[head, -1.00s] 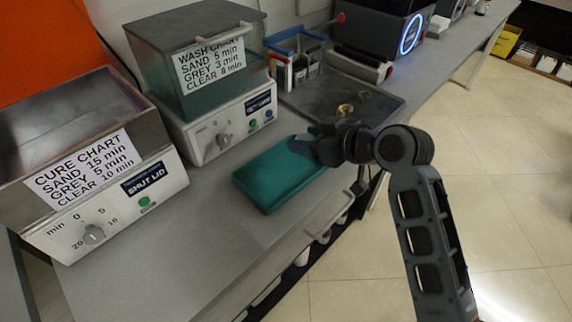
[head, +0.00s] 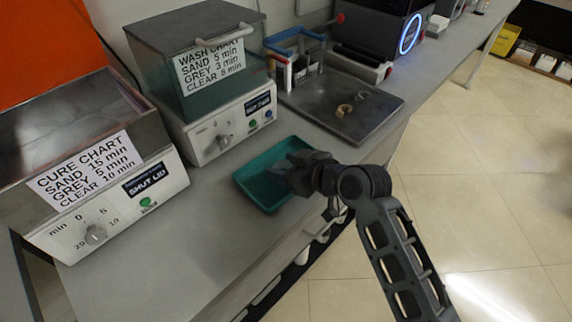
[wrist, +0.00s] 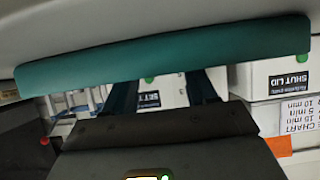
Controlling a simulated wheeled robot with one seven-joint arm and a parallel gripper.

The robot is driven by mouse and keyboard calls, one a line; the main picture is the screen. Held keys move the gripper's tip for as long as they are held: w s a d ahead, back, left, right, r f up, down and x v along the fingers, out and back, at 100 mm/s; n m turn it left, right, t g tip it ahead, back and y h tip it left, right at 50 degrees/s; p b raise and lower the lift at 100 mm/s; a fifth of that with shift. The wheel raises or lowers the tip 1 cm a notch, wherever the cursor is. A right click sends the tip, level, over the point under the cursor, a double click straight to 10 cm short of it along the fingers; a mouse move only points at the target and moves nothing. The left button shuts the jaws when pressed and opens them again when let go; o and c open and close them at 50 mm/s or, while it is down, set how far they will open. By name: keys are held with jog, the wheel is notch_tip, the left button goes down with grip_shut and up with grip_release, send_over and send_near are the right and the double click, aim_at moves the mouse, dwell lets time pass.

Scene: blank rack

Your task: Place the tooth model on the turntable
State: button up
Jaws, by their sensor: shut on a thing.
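My gripper (head: 284,177) reaches from the right over the near rim of the teal tray (head: 262,202) on the bench. Its two fingers (wrist: 162,92) show in the wrist view, their tips hidden behind the tray's teal wall (wrist: 165,52). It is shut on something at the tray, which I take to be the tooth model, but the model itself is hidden. No turntable can be clearly made out. The cure unit (head: 110,215) with its open-looking steel basin stands at the left.
The wash unit (head: 212,130) stands behind the tray. A dark flat tray (head: 375,120) with two small tan rings (head: 344,110) lies at the back right. A bottle rack (head: 297,60) and a dark machine (head: 385,30) stand beyond.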

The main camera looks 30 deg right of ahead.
jog(key=shift+f, duration=0.2)
jog(key=o, duration=1.1)
jog(key=shift+b+v, duration=0.45)
jog(key=shift+v, duration=3.45)
jog(key=shift+s+f, duration=0.15)
